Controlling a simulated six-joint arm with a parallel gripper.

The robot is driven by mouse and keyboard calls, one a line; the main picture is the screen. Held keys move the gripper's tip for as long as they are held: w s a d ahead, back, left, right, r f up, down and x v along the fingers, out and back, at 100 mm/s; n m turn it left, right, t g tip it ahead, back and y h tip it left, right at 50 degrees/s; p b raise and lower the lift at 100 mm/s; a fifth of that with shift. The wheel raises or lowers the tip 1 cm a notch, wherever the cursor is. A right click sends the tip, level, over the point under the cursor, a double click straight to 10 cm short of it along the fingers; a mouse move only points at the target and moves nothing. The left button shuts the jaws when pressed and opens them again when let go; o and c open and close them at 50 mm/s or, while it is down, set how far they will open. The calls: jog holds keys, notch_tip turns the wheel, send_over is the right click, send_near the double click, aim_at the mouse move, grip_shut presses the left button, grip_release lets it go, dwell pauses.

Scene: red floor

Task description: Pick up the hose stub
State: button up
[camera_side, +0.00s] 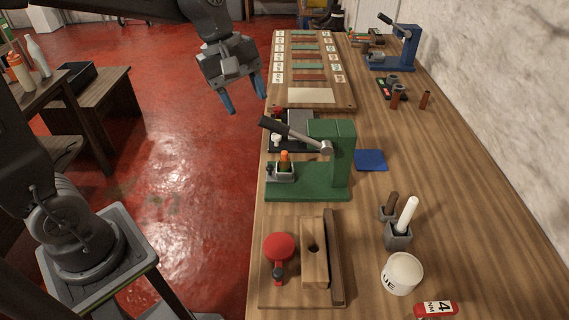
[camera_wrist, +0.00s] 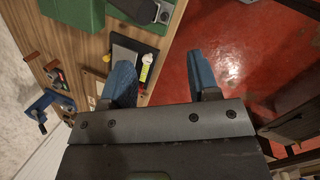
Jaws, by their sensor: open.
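I cannot tell for certain which piece is the hose stub. Two short reddish-brown tubes stand on the bench at the back right in the side view: a left tube (camera_side: 397,97) by a dark tray and a right tube (camera_side: 425,100). A darker brown stub (camera_side: 391,202) stands in a small grey holder nearer the front. My gripper (camera_side: 243,96) is open and empty, its blue fingers pointing down over the floor just left of the bench edge. In the wrist view the two blue fingers (camera_wrist: 163,80) are spread apart with nothing between them.
A green press (camera_side: 335,160) with a dark lever stands mid-bench. A blue press (camera_side: 392,50) stands at the back. A white rod (camera_side: 406,215), a white cup (camera_side: 402,274) and a wooden fixture (camera_side: 313,255) are at the front. The bench right of the blue pad (camera_side: 371,160) is clear.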

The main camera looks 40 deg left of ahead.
aim_at(284, 152)
jog(key=w+f+n+g+h, duration=0.1)
jog(key=w+f+n, duration=0.2)
jog(key=w+n, duration=0.25)
jog(key=shift+x, duration=6.9)
jog(key=shift+s, duration=0.15)
jog(key=shift+a, duration=0.1)
grip_shut()
jog(key=shift+r, duration=0.15)
